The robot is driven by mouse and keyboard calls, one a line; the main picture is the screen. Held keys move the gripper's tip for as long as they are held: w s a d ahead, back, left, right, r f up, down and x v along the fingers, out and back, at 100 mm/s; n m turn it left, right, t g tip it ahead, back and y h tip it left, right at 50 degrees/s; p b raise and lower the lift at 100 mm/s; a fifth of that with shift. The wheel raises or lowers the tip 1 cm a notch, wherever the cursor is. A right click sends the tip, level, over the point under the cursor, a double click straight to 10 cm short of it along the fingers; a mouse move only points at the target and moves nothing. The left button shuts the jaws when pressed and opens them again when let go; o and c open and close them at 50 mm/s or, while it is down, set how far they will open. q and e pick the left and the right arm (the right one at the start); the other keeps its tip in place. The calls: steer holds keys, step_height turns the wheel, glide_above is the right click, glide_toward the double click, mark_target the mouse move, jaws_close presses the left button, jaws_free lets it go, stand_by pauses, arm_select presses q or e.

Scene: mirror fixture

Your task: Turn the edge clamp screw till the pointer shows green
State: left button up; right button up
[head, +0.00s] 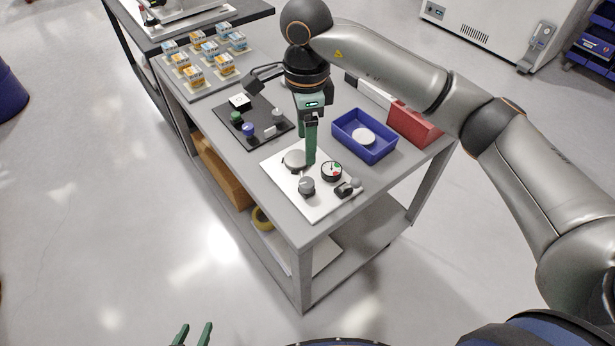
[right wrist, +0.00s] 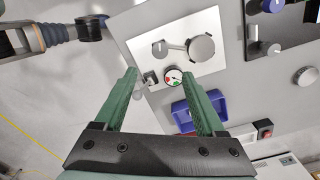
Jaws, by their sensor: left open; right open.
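The white fixture plate (head: 283,178) lies on the near end of the grey table. It carries a round mirror disc (head: 294,158), a grey knob (head: 306,186), a dial gauge (head: 331,170) and a dark edge clamp with a grey screw head (head: 348,188). The dial has red and green marks; its pointer is too small to read. My right gripper (head: 310,160) is open and empty, pointing down above the plate. In the right wrist view the clamp (right wrist: 150,78) and dial (right wrist: 173,75) appear between its fingertips. My left gripper (head: 193,334) is open and empty at the bottom edge, away from the table.
A blue tray (head: 378,153) holding a white disc and a red box (head: 412,125) stand behind the plate. A black mat (head: 222,127) with knobs lies left. Several small boxes (head: 208,50) stand farther back.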

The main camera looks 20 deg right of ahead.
mark_target(307, 182)
step_height(307, 182, down, 12)
steer(key=shift+p, duration=0.3)
steer(key=shift+c, duration=0.3)
jaws_close()
stand_by(0.3)
